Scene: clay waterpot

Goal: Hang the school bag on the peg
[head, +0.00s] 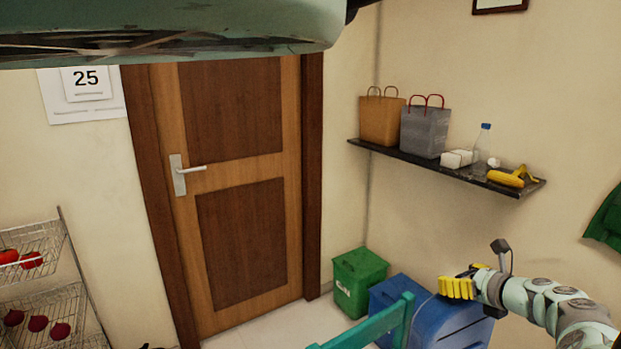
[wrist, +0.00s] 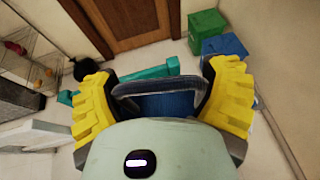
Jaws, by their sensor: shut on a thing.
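My gripper (head: 458,287), with yellow ridged fingers, is at the lower right of the head view, in front of blue shapes. In the wrist view, my gripper (wrist: 163,85) is shut on the school bag (wrist: 165,106), a dark blue thing with a grey-blue strap or top edge between the fingers. Most of the bag is hidden behind my wrist housing. In the head view I cannot clearly tell the bag from the blue bin behind it. I see no peg in either view. A green cloth (head: 606,219) shows on the wall at the right edge.
A teal chair (head: 405,320) is left of my gripper. A wire rack (head: 30,240) stands left of the closed door (head: 240,190).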

